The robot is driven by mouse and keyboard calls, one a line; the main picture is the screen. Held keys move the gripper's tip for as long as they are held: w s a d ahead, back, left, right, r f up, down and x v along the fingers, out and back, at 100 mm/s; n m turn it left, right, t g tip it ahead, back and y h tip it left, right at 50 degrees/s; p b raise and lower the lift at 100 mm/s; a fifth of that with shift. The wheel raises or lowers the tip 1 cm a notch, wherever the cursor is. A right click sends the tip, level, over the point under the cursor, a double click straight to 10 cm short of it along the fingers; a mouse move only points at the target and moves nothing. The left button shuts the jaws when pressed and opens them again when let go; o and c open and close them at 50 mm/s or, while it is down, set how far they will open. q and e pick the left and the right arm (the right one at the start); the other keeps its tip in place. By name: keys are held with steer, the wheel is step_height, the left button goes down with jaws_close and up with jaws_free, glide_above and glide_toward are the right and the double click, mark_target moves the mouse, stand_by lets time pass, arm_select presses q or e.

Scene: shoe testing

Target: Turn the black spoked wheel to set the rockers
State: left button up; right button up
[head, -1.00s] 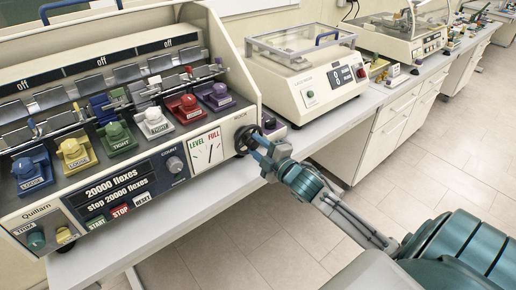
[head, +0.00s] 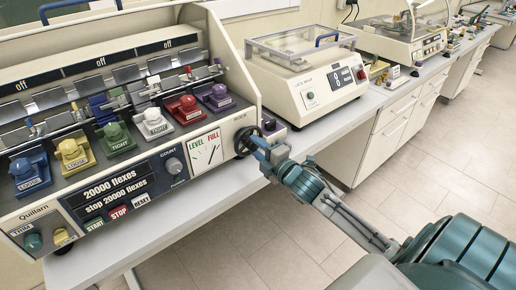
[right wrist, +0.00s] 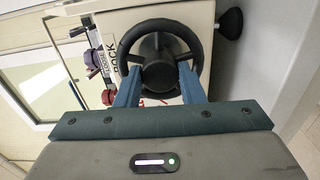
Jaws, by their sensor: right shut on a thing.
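The black spoked wheel (head: 242,141) is on the right end of the cream flexing machine (head: 226,117). It also shows face-on in the right wrist view (right wrist: 123,45), with a dark hub in its middle. My right gripper (head: 259,147) is shut on the wheel. Its blue fingers (right wrist: 158,84) reach over the lower rim, one on each side of the hub; exactly where they press is hard to tell. The rockers, a row of metal plates (head: 88,86), run along the machine above the coloured clamps. My left gripper is not in view.
The front panel has a LEVEL/FULL dial (head: 206,152), a COUNT knob (head: 173,165) and a display (head: 112,190). A second cream instrument with a clear lid (head: 308,85) stands close on the right. The bench top (head: 222,180) in front is clear.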

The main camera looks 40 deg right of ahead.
steer(key=o, duration=1)
steer(key=shift+s+f, duration=0.1)
steer(key=shift+s, duration=0.4)
steer(key=shift+s+d+b, duration=0.2)
steer(key=shift+s+b, duration=0.25)
steer(key=shift+s, duration=2)
steer(key=shift+s+d+b, duration=0.2)
steer(key=shift+s+b, duration=0.2)
steer(key=shift+s, duration=2.05)
